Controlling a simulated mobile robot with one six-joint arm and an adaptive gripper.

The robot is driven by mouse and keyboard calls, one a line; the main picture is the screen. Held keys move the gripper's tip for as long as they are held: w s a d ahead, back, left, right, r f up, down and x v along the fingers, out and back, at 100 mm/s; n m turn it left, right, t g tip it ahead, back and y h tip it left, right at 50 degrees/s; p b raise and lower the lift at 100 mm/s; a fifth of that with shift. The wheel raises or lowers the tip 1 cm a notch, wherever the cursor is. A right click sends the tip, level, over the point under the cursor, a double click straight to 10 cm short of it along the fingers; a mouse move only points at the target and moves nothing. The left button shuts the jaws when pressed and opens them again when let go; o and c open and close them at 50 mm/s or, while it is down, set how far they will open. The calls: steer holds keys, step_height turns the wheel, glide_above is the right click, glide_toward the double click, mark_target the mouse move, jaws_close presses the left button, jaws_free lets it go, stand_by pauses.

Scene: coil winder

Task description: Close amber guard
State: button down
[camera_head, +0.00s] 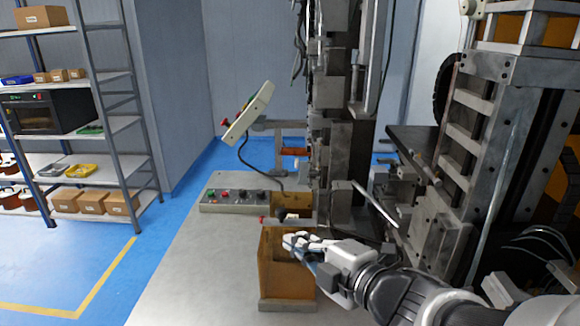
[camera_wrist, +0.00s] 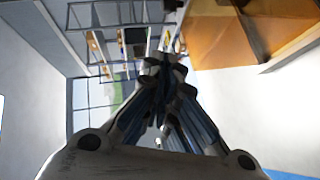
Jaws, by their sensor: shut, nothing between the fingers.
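The amber guard (camera_head: 282,268) is a see-through brown-orange box shape on the pale machine bed, in the lower middle of the head view. Its amber panels (camera_wrist: 245,28) also fill the upper right of the wrist view. My gripper (camera_head: 296,241) is shut and empty, and overlaps the upper right part of the guard in the head view. In the wrist view my fingertips (camera_wrist: 162,66) are together and point away from the camera, to the left of the amber panels. I cannot tell whether they touch the guard. My gripper and arm hide part of its right side.
A control box (camera_head: 240,200) with buttons lies on the bed behind the guard, and a tilted control panel (camera_head: 248,111) stands above it. The tall winder column (camera_head: 338,130) and the heavy grey frame (camera_head: 488,130) stand behind and right. Bare bed (camera_head: 200,270) lies to the left.

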steer(key=w+p, duration=0.1)
steer(key=p, duration=0.1)
glide_above(280, 237)
steer(key=s+a, duration=0.1)
steer(key=s, duration=0.3)
steer(key=shift+w+a+f+b, duration=0.1)
steer(key=shift+f+b, duration=0.15)
steer(key=shift+f, duration=0.4)
steer(key=shift+w+a+f+b, duration=0.1)
steer(key=shift+f+b, duration=0.1)
steer(key=shift+f, duration=0.4)
steer(key=shift+w+d+f, duration=0.2)
steer(key=shift+w+d, duration=0.05)
steer(key=shift+w, duration=0.35)
steer(key=shift+w+d+f, duration=0.15)
steer(key=shift+w+d, duration=0.1)
steer(key=shift+w, duration=0.35)
steer(key=shift+w+d+f, duration=0.1)
steer(key=shift+w+f, duration=0.05)
steer(key=shift+w, duration=0.35)
steer(key=shift+w, duration=0.15)
